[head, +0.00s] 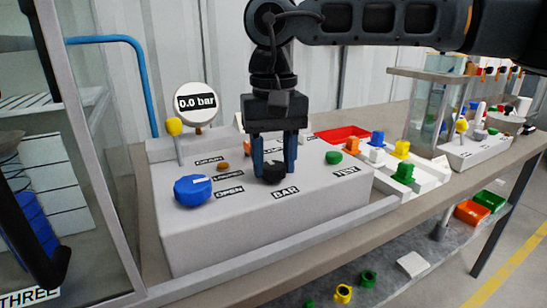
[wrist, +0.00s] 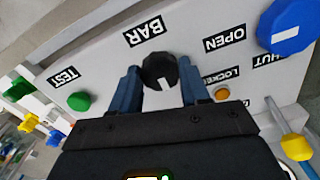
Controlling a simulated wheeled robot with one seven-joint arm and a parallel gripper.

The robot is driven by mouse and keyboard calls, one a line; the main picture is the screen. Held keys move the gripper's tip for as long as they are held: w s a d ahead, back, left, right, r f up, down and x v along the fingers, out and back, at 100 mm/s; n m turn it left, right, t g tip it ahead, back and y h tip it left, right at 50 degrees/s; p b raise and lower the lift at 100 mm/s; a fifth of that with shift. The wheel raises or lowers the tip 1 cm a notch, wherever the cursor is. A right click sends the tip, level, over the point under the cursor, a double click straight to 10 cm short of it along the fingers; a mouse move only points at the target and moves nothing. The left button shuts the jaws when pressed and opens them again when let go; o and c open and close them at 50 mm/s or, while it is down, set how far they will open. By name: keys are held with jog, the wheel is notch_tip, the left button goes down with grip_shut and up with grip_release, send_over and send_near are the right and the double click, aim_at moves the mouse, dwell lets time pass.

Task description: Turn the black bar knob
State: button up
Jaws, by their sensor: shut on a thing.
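The black bar knob (head: 274,176) sits on the top of the white pump panel (head: 330,196), just above the BAR label. In the wrist view the knob (wrist: 160,70) is round and black with a white pointer mark. My gripper (head: 274,166) reaches down over it from above, with its blue fingers on either side. In the wrist view the fingers of my gripper (wrist: 160,82) flank the knob and are closed on it.
A blue knob (head: 192,190) stands left of my gripper by the OPEN label. A green button (head: 333,157) is to the right by TEST. A yellow-topped lever (head: 174,127) rises at the back left. A glass-sided cabinet (head: 95,150) stands at the left.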

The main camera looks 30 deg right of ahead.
aim_at(274, 166)
dwell(0.3)
jog(key=o, duration=1.1)
jog(key=shift+c, duration=0.2)
notch_tip(274, 166, up, 8)
jog(key=shift+f+p, duration=0.1)
jog(key=shift+p, duration=0.25)
jog(key=shift+s, duration=0.1)
